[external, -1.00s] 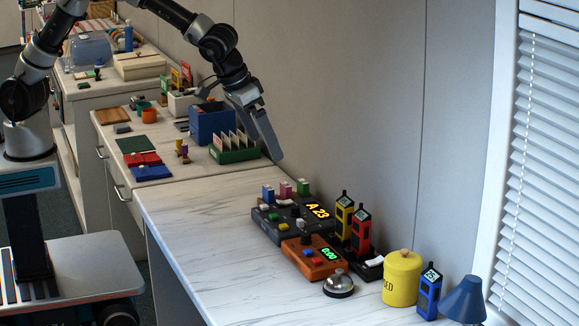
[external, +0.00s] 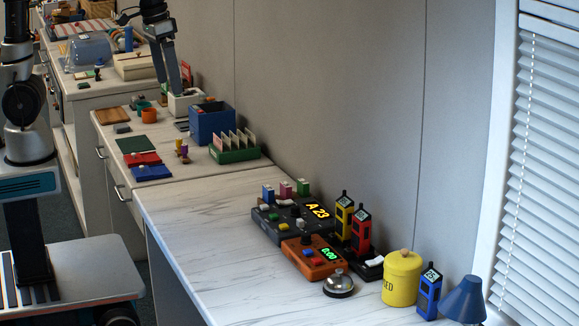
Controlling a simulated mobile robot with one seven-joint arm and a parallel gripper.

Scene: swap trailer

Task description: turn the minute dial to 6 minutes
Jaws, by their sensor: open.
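The orange timer box (external: 312,257) sits on the front marble-topped counter, with a green display (external: 329,254) reading 0:00. A dark knob (external: 306,240), apparently the minute dial, stands on its back left part; its marking is too small to read. Red and blue buttons show on the box's front left part. My gripper (external: 171,84) is open and points down above the rear counter, near a white container, far from the timer. No held object is visible.
Beside the timer are a dark console (external: 268,226) reading A 23, a silver bell (external: 338,284), red and yellow handsets (external: 361,232) and a yellow canister (external: 402,279). The counter's left part is clear. A blue bin (external: 211,125) and green card rack (external: 234,153) stand farther back.

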